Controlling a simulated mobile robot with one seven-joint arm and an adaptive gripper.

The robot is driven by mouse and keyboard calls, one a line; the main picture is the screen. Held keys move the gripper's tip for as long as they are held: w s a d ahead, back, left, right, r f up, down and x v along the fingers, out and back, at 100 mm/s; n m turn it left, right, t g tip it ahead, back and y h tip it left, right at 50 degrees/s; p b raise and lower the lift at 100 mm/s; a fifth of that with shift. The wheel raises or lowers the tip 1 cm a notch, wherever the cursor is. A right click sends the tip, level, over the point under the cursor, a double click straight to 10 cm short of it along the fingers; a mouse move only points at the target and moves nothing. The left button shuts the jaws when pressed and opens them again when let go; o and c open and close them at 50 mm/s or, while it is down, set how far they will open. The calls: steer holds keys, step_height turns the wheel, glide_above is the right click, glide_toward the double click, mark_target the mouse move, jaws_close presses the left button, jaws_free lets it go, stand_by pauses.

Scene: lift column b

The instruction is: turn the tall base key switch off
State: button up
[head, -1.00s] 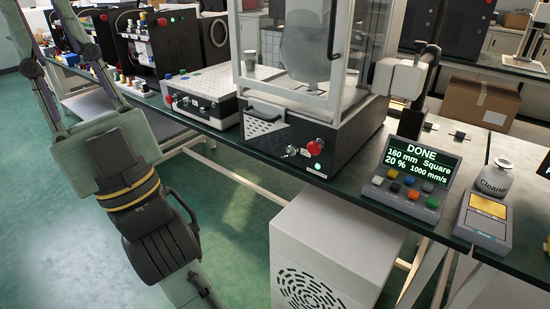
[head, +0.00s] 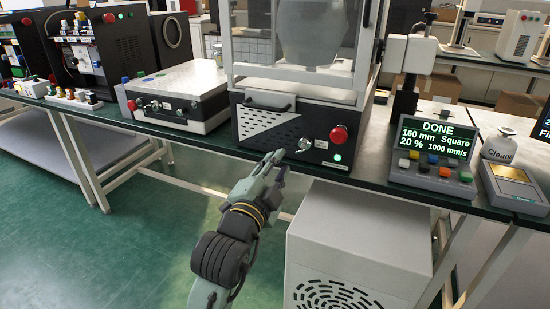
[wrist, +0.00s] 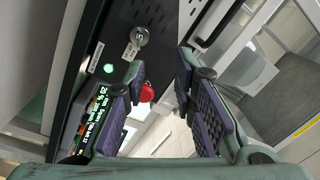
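The tall machine's black base (head: 270,132) carries a silver key switch (head: 304,144) on its front face, with a small label beside it. In the wrist view the key switch (wrist: 139,36) shows as a round metal lock beyond the fingertips. Whether a key is in it, and which way it is turned, is too small to tell. My gripper (head: 277,160) is just left of and below the key switch in the head view. The wrist view shows my gripper (wrist: 161,62) open and empty, its two dark pads apart.
A red mushroom button (head: 338,134) and a lit green button (head: 337,158) sit right of the key switch. A control panel reading DONE (head: 435,165) stands further right. A white cabinet (head: 358,232) is below the bench. A grey case (head: 177,95) stands left.

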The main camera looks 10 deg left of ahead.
mark_target(299, 152)
steer(key=shift+m+g+h, duration=0.4)
steer(key=p+x, duration=0.1)
steer(key=x, duration=0.2)
steer(key=f+p+x, duration=0.1)
steer(key=x, duration=0.2)
steer(key=d+f+p+x, duration=0.1)
steer(key=p+x, duration=0.1)
steer(key=x, duration=0.2)
steer(key=shift+s, duration=0.2)
steer(key=shift+w+d+f, duration=0.1)
steer(key=shift+w+f, duration=0.1)
steer(key=shift+w, duration=0.45)
steer(key=shift+c, duration=0.4)
jaws_close()
